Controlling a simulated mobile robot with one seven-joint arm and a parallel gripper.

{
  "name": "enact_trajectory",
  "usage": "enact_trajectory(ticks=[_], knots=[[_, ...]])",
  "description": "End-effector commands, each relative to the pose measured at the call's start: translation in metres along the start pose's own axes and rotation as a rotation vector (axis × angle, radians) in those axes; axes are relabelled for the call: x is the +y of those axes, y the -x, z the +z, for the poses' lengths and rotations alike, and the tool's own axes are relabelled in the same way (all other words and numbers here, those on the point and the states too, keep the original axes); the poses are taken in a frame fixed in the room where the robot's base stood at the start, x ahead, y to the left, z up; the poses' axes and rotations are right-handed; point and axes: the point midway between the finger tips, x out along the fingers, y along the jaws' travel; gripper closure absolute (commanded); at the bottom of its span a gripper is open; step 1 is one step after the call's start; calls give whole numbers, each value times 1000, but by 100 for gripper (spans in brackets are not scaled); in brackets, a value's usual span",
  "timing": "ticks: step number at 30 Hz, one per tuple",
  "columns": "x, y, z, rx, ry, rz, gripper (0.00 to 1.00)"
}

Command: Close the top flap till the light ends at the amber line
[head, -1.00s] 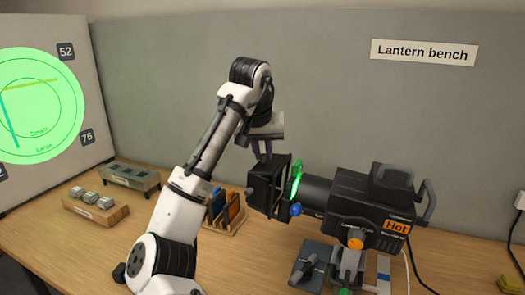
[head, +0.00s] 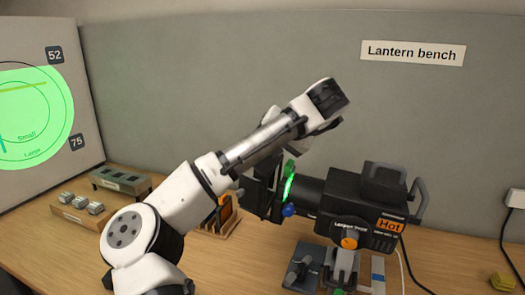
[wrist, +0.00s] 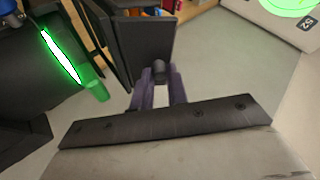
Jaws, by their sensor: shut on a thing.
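The black lantern (head: 365,205) stands on the bench, with black flaps (head: 258,190) on its front at the left. In the wrist view my gripper's purple fingers (wrist: 160,92) are shut on the small dark knob (wrist: 159,70) at the edge of a black flap (wrist: 146,40), which looks like the top flap. In the head view my arm hides the fingers and most of the flap. On the white screen, the green light patch (head: 35,110) has a flat top edge. That edge lies above the amber line (head: 22,87), with a green strip between them.
A green glowing slot (head: 289,187) and blue knob (head: 288,210) sit close behind the flaps. A rack with coloured slides (head: 225,212), small blocks on a wooden tray (head: 88,208) and a grey holder (head: 120,182) stand left. A yellow object (head: 503,281) lies right.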

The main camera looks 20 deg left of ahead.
Motion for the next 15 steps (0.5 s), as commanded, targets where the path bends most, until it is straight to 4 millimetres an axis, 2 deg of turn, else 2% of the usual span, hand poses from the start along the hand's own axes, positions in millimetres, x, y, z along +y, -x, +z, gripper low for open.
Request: enact_trajectory(ticks=[6, 15], knots=[[8, 4, 1, 42, -60, -136, 100], [12, 9, 0, 71, -103, -237, 100]])
